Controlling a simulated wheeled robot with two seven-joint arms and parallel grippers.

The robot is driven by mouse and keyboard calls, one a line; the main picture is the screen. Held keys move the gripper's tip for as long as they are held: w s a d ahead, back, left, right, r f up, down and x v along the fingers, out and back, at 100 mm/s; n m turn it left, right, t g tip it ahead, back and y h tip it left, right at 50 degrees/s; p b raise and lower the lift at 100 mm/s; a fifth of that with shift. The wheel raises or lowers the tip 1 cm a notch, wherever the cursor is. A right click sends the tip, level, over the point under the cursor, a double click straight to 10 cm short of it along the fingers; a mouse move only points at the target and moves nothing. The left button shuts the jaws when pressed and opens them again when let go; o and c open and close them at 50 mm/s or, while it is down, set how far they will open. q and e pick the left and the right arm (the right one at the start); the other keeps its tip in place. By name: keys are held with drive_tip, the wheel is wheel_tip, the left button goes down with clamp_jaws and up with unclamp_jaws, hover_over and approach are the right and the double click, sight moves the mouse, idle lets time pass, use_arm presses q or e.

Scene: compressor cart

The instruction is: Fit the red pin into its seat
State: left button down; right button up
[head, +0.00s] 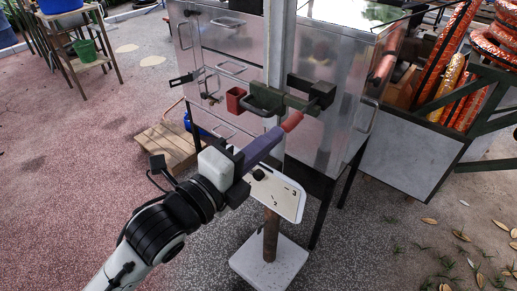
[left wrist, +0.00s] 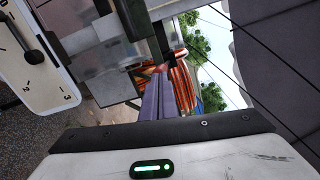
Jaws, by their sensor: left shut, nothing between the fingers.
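My left gripper (head: 278,135) reaches up from the lower left, its long purple fingers shut. A short red piece (head: 292,121) shows at their far end, just below a dark green bracket (head: 268,100) on the grey upright post. I cannot tell whether this piece is the red pin or part of the fingertips. A red, square, open-topped cup (head: 236,100) sits at the bracket's left end. My right gripper is not in view.
A white plate with black marks (head: 285,197) stands on a rusty post close below the fingers. A shiny metal cabinet (head: 335,130) is right behind the bracket. A wooden crate (head: 165,142) stands at left. The paved ground (head: 90,130) farther left is open.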

use_arm(q)
drive_tip(key=shift+w+d, duration=0.35)
drive_tip(key=shift+w, duration=0.1)
drive_tip(key=shift+w+d, duration=0.15)
drive_tip(key=shift+w, duration=0.1)
